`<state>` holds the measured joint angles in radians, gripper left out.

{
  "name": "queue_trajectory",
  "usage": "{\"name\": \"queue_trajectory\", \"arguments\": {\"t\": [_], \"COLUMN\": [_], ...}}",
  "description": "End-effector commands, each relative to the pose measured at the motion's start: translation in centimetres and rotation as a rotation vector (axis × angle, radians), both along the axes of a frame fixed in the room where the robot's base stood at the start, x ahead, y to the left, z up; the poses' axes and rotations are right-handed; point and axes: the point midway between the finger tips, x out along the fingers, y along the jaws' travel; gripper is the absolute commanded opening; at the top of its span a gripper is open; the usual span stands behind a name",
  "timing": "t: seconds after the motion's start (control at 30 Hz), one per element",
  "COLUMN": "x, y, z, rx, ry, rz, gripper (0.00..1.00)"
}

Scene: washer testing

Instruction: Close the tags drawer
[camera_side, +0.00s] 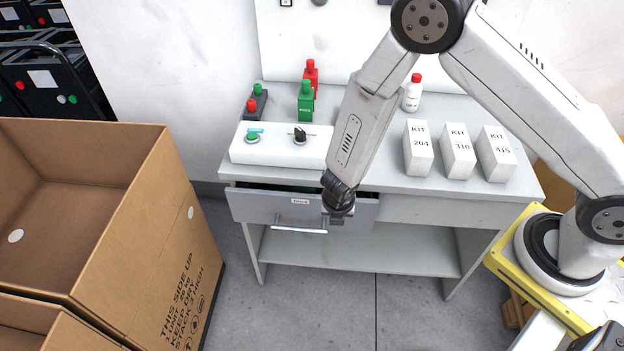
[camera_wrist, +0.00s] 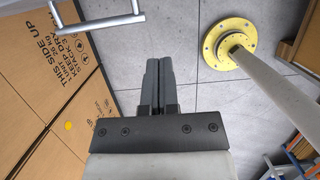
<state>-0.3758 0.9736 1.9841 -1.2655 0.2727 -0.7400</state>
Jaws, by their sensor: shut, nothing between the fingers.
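The grey tags drawer (camera_side: 255,207) with a small label and a silver bar handle (camera_side: 299,230) is in the side view, under the left part of the table top. It is pulled out a little, with a dark gap along its top edge. My gripper (camera_side: 338,219) is in front of the drawer's right part, and I cannot tell whether it touches the front. In the wrist view my gripper (camera_wrist: 158,62) has its fingers together with nothing between them. A silver handle (camera_wrist: 97,20) shows at the top left of that view.
A white control box (camera_side: 285,155) with a green button and black knob stands on the table (camera_side: 380,175), with several white kit boxes (camera_side: 458,151) to the right. Cardboard boxes (camera_side: 150,235) stand at the left. Open floor (camera_side: 330,310) lies in front.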

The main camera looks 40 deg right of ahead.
Motion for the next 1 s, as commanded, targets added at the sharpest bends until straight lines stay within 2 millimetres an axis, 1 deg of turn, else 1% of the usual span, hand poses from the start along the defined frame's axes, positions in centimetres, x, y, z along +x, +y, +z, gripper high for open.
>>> {"name": "queue_trajectory", "arguments": {"t": [0.17, 0.3, 0.5, 0.6, 0.73, 1.0], "x": [1.0, 1.8, 2.4, 2.4, 2.5, 2.6], "y": [2.3, 5.0, 8.8, 9.9, 10.5, 10.3], "z": [-1.1, -2.0, -2.6, -2.6, -2.6, -2.8], "rx": [-0.1, -0.202, -0.311, -0.337, -0.349, -0.351], "ry": [-0.055, -0.142, -0.289, -0.34, -0.369, -0.369], "rz": [0.011, 0.013, 0.011, 0.008, 0.004, 0.004], "gripper": [0.0, 0.0, 0.0, 0.0, 0.0, 0.0]}}
